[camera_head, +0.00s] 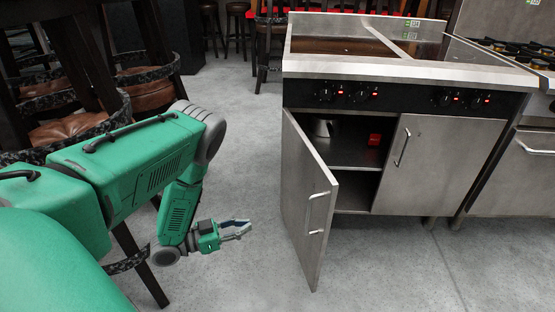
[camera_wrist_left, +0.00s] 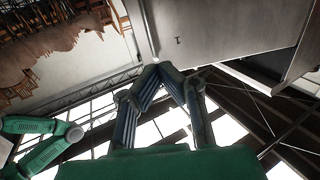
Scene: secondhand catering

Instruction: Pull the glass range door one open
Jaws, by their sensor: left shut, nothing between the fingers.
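The range (camera_head: 415,72) has a glass top and a steel cabinet below. Its left door (camera_head: 308,205) is swung well open toward me, with a bar handle (camera_head: 317,214) on its outer face. The right door (camera_head: 418,168) is closed. Both doors look like plain metal, not glass. My left gripper (camera_head: 243,229) is shut and empty, to the left of the open door and apart from it. In the left wrist view its fingers (camera_wrist_left: 162,70) meet at the tips, with a pale panel beyond that I cannot identify. My right gripper is not in view.
Inside the cabinet are a shelf, a metal pot (camera_head: 323,128) and a small red item (camera_head: 374,140). Dark chairs with brown seats (camera_head: 155,92) crowd the left, close to my arm. Another cooker (camera_head: 520,160) stands at right. Floor (camera_head: 400,275) in front is clear.

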